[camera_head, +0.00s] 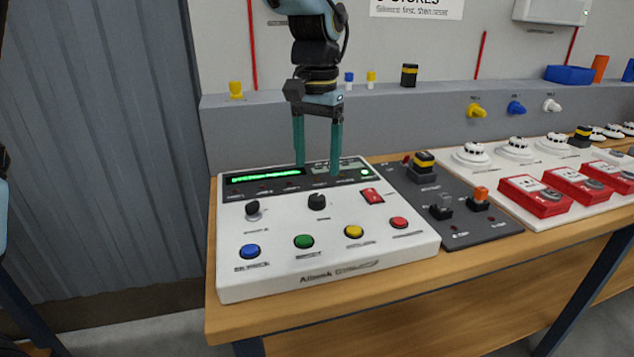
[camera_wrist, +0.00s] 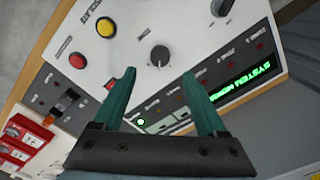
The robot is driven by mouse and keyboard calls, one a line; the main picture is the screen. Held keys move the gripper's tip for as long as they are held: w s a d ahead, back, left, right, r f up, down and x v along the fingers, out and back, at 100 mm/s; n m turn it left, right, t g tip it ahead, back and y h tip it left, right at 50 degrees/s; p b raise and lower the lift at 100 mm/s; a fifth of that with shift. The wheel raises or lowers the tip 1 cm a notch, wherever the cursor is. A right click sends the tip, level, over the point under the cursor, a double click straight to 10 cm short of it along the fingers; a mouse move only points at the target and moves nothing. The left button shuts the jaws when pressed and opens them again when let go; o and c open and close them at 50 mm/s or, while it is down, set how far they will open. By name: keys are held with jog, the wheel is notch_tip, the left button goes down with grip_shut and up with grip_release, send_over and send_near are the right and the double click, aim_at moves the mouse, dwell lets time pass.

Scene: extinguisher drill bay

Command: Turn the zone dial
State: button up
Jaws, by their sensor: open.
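A white control panel (camera_head: 275,275) lies on the wooden bench and carries two black dials. One dial (camera_head: 317,201) is near the panel's middle, and the other dial (camera_head: 252,207) is to its left. Their labels are too small to read, so I cannot tell which is the zone dial. My gripper (camera_head: 317,169) points down, open and empty, over the panel's dark display strip, behind the middle dial. In the wrist view, the middle dial (camera_wrist: 160,57) shows just beyond and between the fingertips (camera_wrist: 159,73), apart from them. The left dial (camera_wrist: 219,7) is at the top edge.
A red rocker switch (camera_head: 372,196) sits right of the middle dial. Blue (camera_head: 250,251), green (camera_head: 303,241), yellow (camera_head: 354,232) and red (camera_head: 398,222) buttons line the panel's front. A dark switch board (camera_head: 483,232) and red boxes (camera_head: 535,196) stand to the right. A grey ledge (camera_head: 420,120) runs behind.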

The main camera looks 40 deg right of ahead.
notch_tip(320, 180, up, 3)
jog(key=shift+r, duration=0.2)
dwell(0.5)
jog(key=w+a+f+n, duration=0.3)
jog(key=w+a, duration=0.3)
jog(key=a, duration=0.4)
jog(key=w+a+f+n, duration=0.35)
jog(key=w+a, duration=0.25)
jog(key=a, duration=0.5)
jog(key=s+a+f+n, duration=0.1)
jog(key=a+f+n, duration=0.1)
jog(key=a, duration=0.8)
jog(key=s+a+f+n+t, duration=0.1)
jog(key=s+a+f+n, duration=0.1)
jog(key=a, duration=0.8)
notch_tip(320, 180, down, 2)
jog(key=shift+s+f+n+t, duration=0.15)
jog(key=shift+n+t, duration=0.15)
jog(key=shift+n, duration=0.45)
jog(key=shift+a, duration=0.1)
